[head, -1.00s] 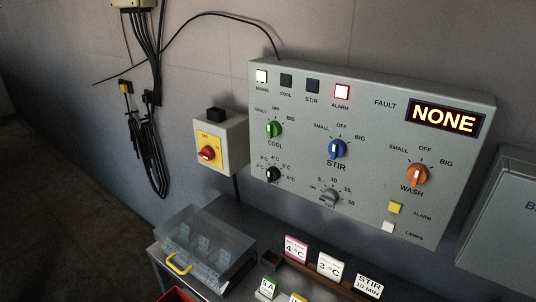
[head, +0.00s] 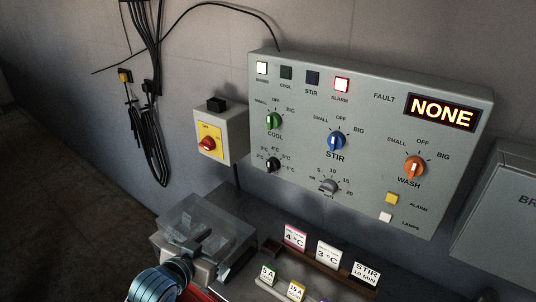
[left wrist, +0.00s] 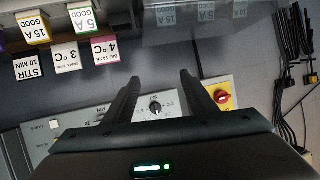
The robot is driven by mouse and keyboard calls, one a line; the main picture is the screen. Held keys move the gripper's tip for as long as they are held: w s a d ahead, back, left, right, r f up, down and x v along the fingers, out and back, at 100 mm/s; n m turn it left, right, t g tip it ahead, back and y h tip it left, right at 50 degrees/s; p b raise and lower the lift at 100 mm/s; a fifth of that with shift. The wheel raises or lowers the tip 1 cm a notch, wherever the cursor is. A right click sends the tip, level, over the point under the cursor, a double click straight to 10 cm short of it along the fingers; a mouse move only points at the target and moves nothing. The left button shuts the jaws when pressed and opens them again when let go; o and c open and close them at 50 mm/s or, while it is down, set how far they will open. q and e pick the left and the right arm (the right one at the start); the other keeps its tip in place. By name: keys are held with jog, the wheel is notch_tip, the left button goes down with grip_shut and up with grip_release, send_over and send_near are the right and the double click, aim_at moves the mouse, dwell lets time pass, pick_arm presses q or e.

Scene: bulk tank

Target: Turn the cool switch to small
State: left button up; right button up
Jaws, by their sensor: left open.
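The green COOL switch (head: 274,121) is on the upper left of the grey control panel (head: 375,110), under the marks SMALL, OFF and BIG. Its white pointer stands about upright, towards OFF. My left gripper (head: 207,238) is low in front of the panel, over the clear-lidded box, and apart from the switch. In the left wrist view its two dark fingers (left wrist: 160,80) are spread with nothing between them. The black temperature knob (left wrist: 155,106) shows beyond them, upside down. The green switch cannot be made out there. My right gripper is not seen.
Below are the clear-lidded box (head: 232,222) and several label cards, including STIR 10 MIN (head: 366,274). The blue STIR knob (head: 336,141) is to the right. Black cables (head: 150,150) hang at left.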

aim_at(269, 123)
pick_arm(q)
jog(key=w+d+r+m+t+h, duration=0.1)
jog(key=w+d+r+m+h, duration=0.1)
jog(key=r, duration=0.9)
jog(key=w+d+r+m+t+h, duration=0.1)
jog(key=w+d+r+h, duration=0.1)
jog(key=r, duration=1)
jog(key=shift+w+d+r+m+t+h, duration=0.2)
jog(key=shift+w+m+t+h, duration=0.15)
jog(key=shift+w, duration=0.35)
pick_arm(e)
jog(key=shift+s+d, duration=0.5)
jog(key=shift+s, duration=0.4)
pick_arm(q)
jog(key=shift+w+d, duration=0.1)
jog(key=shift+w, duration=0.05)
